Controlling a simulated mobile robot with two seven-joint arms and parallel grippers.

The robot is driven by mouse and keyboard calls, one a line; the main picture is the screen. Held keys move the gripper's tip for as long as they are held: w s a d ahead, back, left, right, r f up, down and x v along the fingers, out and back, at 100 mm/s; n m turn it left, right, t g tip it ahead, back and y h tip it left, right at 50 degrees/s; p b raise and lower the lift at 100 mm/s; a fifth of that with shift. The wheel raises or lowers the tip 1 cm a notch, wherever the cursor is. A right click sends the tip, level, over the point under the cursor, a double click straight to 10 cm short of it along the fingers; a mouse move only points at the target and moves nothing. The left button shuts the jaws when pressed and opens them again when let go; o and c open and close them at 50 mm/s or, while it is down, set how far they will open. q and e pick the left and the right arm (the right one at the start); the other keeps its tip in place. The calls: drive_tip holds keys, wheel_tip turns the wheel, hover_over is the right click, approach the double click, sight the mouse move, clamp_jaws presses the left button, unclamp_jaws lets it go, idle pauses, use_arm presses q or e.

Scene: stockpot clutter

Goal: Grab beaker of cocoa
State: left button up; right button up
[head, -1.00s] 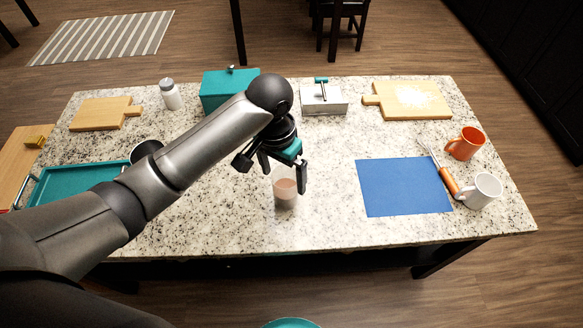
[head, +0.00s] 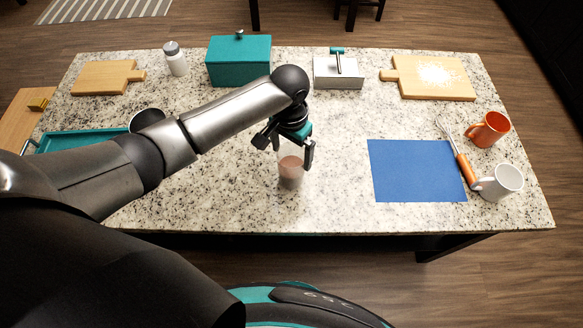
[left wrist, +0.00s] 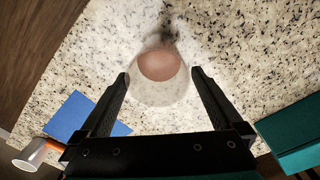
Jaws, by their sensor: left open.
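The beaker of cocoa (head: 290,172) is a clear vessel with brown liquid in its lower part. It stands upright on the speckled counter, near the front edge. My left gripper (head: 294,152) is at the beaker's upper part, with a finger in front of its right side. In the left wrist view the beaker (left wrist: 159,88) shows between the tips of the open left gripper (left wrist: 162,76). Small gaps seem to remain between fingers and glass; contact is hard to tell. My right gripper is not in view.
A blue mat (head: 415,172), a whisk (head: 460,160), an orange mug (head: 488,130) and a white mug (head: 500,183) are to the right. A teal box (head: 238,62), a grey box (head: 338,75) and cutting boards (head: 430,80) stand behind. A teal tray (head: 85,141) is left.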

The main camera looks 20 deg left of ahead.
use_arm(q)
drive_tip(key=b, duration=0.1)
hover_over(292, 164)
drive_tip(key=s, duration=0.3)
drive_tip(key=f, duration=0.5)
drive_tip(key=shift+w+d, duration=0.1)
drive_tip(key=shift+d, duration=0.3)
drive_tip(key=shift+c, duration=0.4)
drive_tip(key=c, duration=1.3)
drive_tip(key=shift+r, duration=0.1)
